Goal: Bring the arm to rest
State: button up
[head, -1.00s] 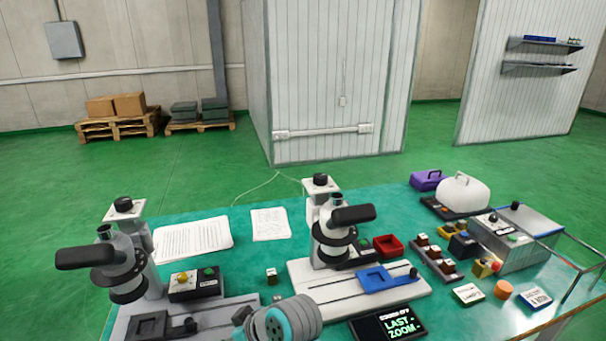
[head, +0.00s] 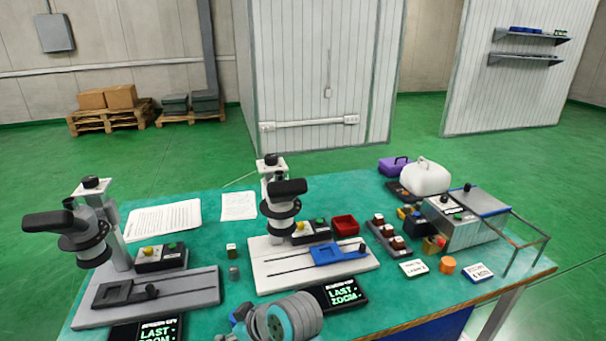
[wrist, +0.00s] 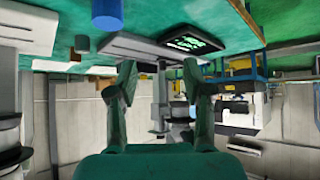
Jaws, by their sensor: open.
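My gripper (wrist: 160,85) shows in the wrist view with its two fingers apart and nothing between them. The wrist picture is upside down, with the green table top (wrist: 215,12) along its upper edge. The fingertips appear in front of a grey microscope base and a dark display (wrist: 192,40). In the head view only a grey and teal part of my arm (head: 283,318) shows at the bottom, by the table's front edge; the gripper cannot be made out there.
Two microscopes (head: 80,240) (head: 281,210) stand on the green table (head: 215,285). Open green floor (head: 560,210) lies beyond the table.

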jog(key=s+d+f+m+t+h, duration=0.2)
jog(key=s+d+f+m+t, duration=0.15)
jog(key=s+d+f, duration=0.6)
jog(key=s+d+f+m+t+h, duration=0.15)
jog(key=s+d+f+m, duration=0.4)
jog(key=d, duration=0.65)
jog(key=s+d+r+m+t+h, duration=0.1)
jog(key=s+d+t, duration=0.1)
jog(key=s+d, duration=0.35)
jog(key=s+d+t+h, duration=0.1)
jog(key=s+d+h, duration=0.15)
jog(key=s, duration=0.65)
jog(key=s+d+r+m+t, duration=0.2)
jog(key=s+d+r, duration=0.2)
jog(key=s+r, duration=0.6)
jog(key=shift+s+r+h, duration=0.25)
jog(key=shift+s+h, duration=0.15)
jog(key=shift+s, duration=0.6)
